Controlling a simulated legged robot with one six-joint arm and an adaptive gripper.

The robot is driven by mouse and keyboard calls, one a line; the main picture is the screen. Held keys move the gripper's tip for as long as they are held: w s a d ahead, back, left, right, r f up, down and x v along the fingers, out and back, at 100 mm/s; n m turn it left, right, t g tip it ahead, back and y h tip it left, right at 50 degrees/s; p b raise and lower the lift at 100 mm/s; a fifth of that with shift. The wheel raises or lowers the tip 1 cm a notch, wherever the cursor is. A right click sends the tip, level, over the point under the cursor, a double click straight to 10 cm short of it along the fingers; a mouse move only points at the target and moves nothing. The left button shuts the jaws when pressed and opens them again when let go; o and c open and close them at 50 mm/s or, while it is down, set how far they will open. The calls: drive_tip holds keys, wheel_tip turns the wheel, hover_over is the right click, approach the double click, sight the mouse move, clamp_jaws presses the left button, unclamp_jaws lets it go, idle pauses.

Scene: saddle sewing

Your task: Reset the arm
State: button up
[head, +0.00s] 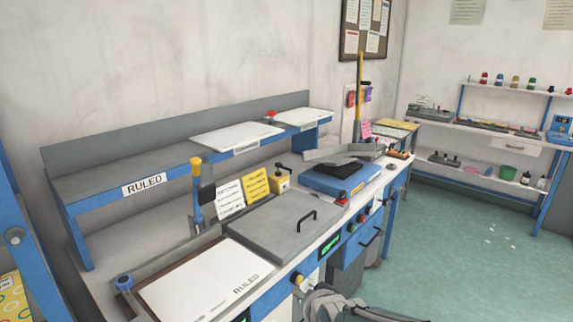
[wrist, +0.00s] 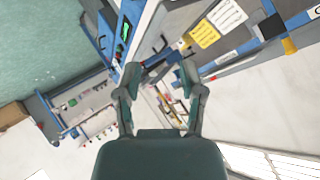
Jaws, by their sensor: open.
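My gripper (wrist: 158,72) shows in the wrist view with its two dark fingers spread apart and nothing between them. Past the fingertips are the blue-framed workbench and the room, seen tilted. In the head view, a grey part of my arm shows at the bottom edge, in front of the bench; the fingers cannot be made out there.
A raised grey shelf (head: 110,172) along the wall carries white boards (head: 236,137). A second shelf unit (head: 500,130) is at the back right. Green floor (head: 470,265) at right is mostly clear.

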drive_tip(key=s+d+r+n+g+h, duration=0.1)
drive_tip(key=s+d+r+n+g, duration=0.1)
drive_tip(key=s+d, duration=0.3)
drive_tip(key=s+d+r+n+g+h, duration=0.1)
drive_tip(key=s+d, duration=0.5)
drive_tip(key=s, duration=0.7)
wheel_tip(320, 180, up, 3)
drive_tip(key=shift+s+d+f+n+g+h, duration=0.15)
drive_tip(key=shift+s+n+g+h, duration=0.25)
drive_tip(key=shift+n+g, duration=0.55)
